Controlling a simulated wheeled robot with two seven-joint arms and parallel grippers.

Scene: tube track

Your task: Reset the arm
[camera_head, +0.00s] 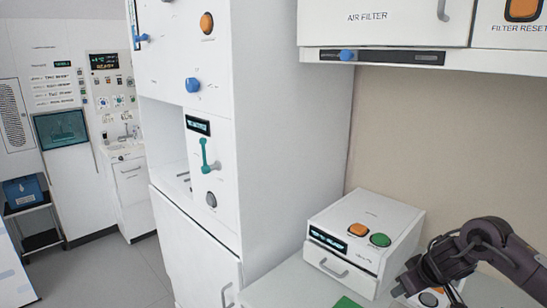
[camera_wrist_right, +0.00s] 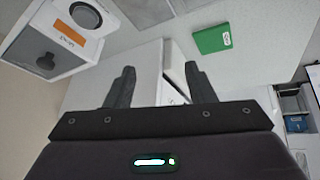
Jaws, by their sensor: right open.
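My right arm comes in at the lower right of the head view, bent, with its dark gripper (camera_head: 412,284) pointing down and left over the counter. In the right wrist view the two fingers of the right gripper (camera_wrist_right: 160,87) stand wide apart with nothing between them. The gripper is beside the front right of a white box (camera_head: 362,232) with an orange and a green button, in the head view. My left arm and gripper are not in view.
A tall white cabinet (camera_head: 300,120) with knobs stands left of the counter. An air filter housing (camera_head: 385,20) overhangs the back. A device with an orange button (camera_head: 428,299) is partly hidden under my gripper. A green block (camera_wrist_right: 212,38) lies on the counter.

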